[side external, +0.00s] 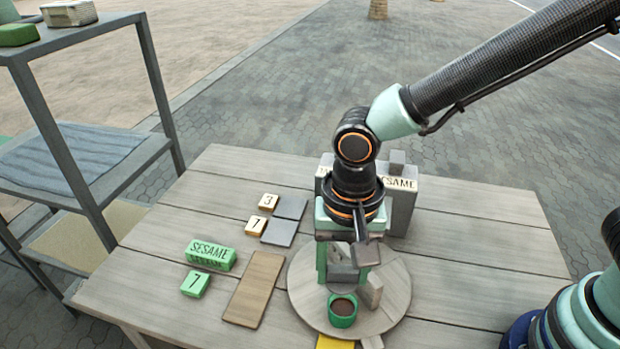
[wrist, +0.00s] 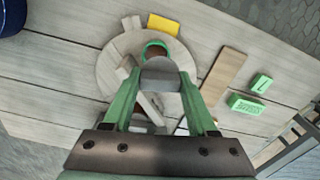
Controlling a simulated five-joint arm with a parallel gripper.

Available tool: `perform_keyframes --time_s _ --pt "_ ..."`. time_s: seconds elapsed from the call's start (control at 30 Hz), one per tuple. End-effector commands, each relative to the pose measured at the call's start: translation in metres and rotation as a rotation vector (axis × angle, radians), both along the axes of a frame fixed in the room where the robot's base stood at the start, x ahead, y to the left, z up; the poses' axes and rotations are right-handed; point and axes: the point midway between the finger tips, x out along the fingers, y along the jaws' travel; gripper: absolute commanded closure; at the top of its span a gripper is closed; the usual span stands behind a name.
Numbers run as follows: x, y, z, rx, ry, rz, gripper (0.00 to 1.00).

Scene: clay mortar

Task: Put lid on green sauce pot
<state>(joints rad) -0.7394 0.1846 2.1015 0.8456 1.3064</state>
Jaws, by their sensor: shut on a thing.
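The green sauce pot (side external: 342,318), with brown sauce inside, stands uncovered on the round wooden board (side external: 303,307). Its green rim (wrist: 153,44) shows in the wrist view, partly hidden behind the held piece. My gripper (side external: 344,274) is shut on a grey rounded piece, which looks like the lid (wrist: 160,72). It holds the lid just behind and above the pot in the side view, apart from it. The wrist view shows my green fingers (wrist: 160,80) on both sides of the lid.
Small wooden blocks (side external: 371,291) stand on the board close to the pot. A yellow piece (side external: 335,342) lies at its front edge. A brown slat (side external: 254,289) and a green SESAME block (side external: 211,253) lie left. A grey SESAME box (side external: 402,203) stands behind my gripper.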

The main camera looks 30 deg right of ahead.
Motion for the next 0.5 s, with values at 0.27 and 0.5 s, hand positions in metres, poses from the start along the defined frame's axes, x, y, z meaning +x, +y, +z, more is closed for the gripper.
perform_keyframes --time_s 0.27,0.5 --pt "-0.005 -0.005 -0.011 -0.001 0.0 0.007 0.93" --pt "-0.005 -0.005 -0.031 -0.002 0.002 0.006 0.93"
